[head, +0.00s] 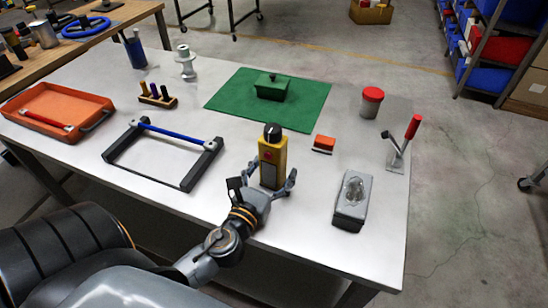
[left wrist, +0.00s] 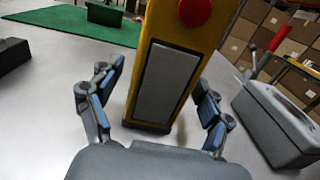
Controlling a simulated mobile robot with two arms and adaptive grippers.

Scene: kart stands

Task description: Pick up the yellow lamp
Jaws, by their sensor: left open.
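The yellow lamp (head: 272,162) stands upright near the front edge of the metal table. It has a black knob on top and a red button on its front. My left gripper (head: 264,188) is open at the lamp's lower part, with one finger on each side of it. In the left wrist view the lamp (left wrist: 168,75) rises between the spread fingers of the gripper (left wrist: 158,105), with visible gaps on both sides. Its grey front panel faces the palm, and its top is cut off. My right gripper is not in view.
A grey box (head: 351,203) stands to the right of the lamp, and an orange block (head: 324,143) lies behind it to the right. A black frame with a blue bar (head: 172,133) is to the left. A green mat (head: 228,93) lies farther back. Bare table surrounds the lamp.

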